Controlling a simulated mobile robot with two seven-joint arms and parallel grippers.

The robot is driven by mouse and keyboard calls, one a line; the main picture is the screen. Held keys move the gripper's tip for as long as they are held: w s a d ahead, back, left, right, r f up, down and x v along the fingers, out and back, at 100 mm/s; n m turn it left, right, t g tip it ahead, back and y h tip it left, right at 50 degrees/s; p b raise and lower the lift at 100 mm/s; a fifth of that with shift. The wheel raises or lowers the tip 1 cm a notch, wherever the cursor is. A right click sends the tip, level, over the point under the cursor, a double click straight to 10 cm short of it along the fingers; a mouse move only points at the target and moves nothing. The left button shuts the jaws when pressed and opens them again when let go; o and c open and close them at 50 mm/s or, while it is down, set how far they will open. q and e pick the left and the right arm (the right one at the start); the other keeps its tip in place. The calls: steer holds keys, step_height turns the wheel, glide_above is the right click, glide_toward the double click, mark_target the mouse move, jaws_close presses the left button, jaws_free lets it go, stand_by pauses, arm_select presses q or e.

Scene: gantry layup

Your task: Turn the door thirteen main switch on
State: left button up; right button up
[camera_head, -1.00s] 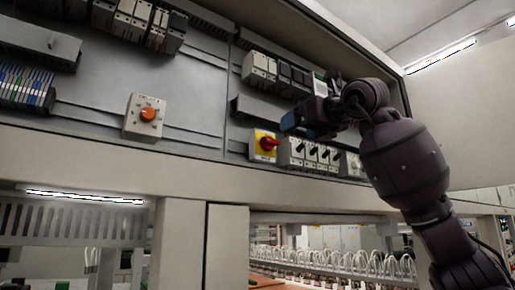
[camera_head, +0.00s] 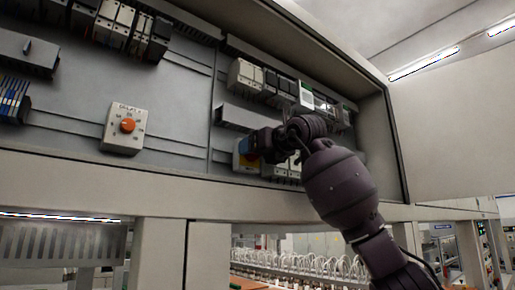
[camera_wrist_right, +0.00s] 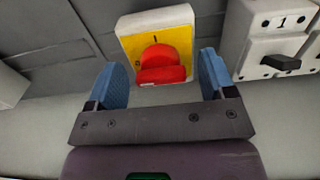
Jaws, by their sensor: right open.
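The main switch is a yellow plate on a pale box (camera_wrist_right: 178,34) with a red rotary knob (camera_wrist_right: 160,66), seen in the right wrist view. A small dark mark stands on the yellow above the knob. The knob's grip bar looks roughly crosswise there. My right gripper (camera_wrist_right: 164,68) is open, with one blue finger on each side of the knob and a gap left and right. In the head view the right gripper (camera_head: 250,147) covers most of the switch (camera_head: 238,161); only its yellow left part shows. My left gripper is out of view.
A breaker marked 1 (camera_wrist_right: 271,45) sits close right of the switch. A grey box with an orange knob (camera_head: 127,126) is on the panel further left. The cabinet's lower ledge (camera_head: 150,180) lies below.

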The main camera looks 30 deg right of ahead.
steer(key=c, duration=0.9)
steer(key=shift+c, duration=0.2)
steer(key=m+b, duration=0.2)
steer(key=m, duration=0.7)
steer(key=m+b, duration=0.2)
steer(key=m, duration=0.6)
steer(key=shift+d+f+m, duration=0.2)
steer(key=shift+m, duration=0.2)
